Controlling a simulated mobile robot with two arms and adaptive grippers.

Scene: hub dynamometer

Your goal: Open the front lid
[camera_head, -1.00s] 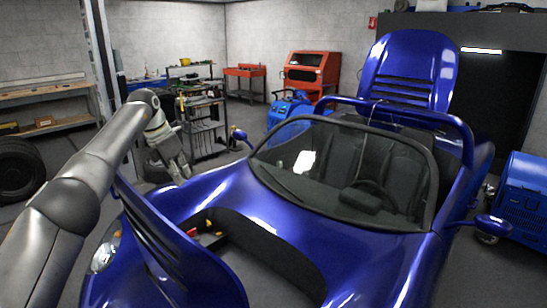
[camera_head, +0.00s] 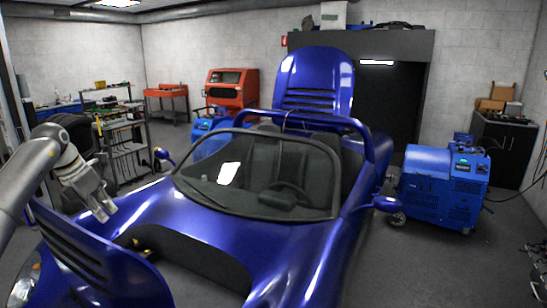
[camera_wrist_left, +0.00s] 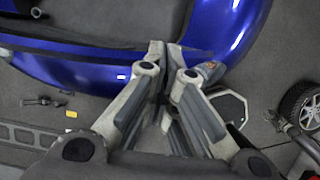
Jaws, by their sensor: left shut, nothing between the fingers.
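The blue front lid (camera_head: 118,272), with dark slots, stands tilted up at the nose of the blue sports car, at the lower left of the head view. Behind it the front compartment (camera_head: 195,258) lies open, with a dark inner wall and a small yellow part. My left gripper (camera_head: 106,213) is above and behind the lid's upper edge, near the car's front fender, and looks apart from the lid. In the left wrist view its fingers (camera_wrist_left: 165,48) are shut and empty, with blue bodywork (camera_wrist_left: 75,72) beyond them. My right gripper is not in view.
The rear lid (camera_head: 314,80) also stands raised. A blue machine on wheels (camera_head: 445,188) stands right of the car, with clear floor in front. Shelves (camera_head: 122,150) stand behind my left arm. A wheel (camera_wrist_left: 300,104) shows in the wrist view.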

